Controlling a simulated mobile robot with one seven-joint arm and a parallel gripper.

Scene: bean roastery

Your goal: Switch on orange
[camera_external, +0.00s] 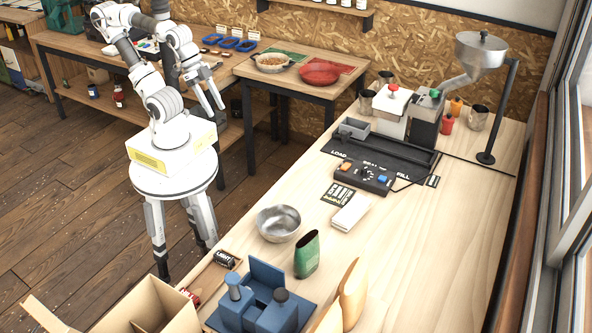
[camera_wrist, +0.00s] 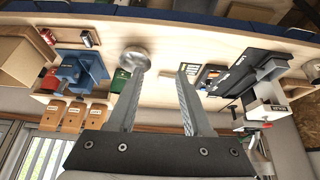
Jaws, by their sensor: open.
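A black control box (camera_external: 364,177) sits on the long pale workbench, with an orange button (camera_external: 346,166) at its left end, a dark dial in the middle and a blue button (camera_external: 383,180) at its right end. Whether the orange button is on cannot be told. My gripper (camera_external: 216,100) is raised left of the bench, well away from the box. In the wrist view my gripper (camera_wrist: 160,72) shows two spread fingers with nothing between them. The box's buttons are too small to make out surely there.
A metal bowl (camera_external: 279,223), a green pouch (camera_external: 307,254) and a white block (camera_external: 351,212) stand nearer on the bench. Behind the box are a dark tray (camera_external: 392,150) and a machine with a steel hopper (camera_external: 481,50). A cardboard box (camera_external: 150,306) is at front left.

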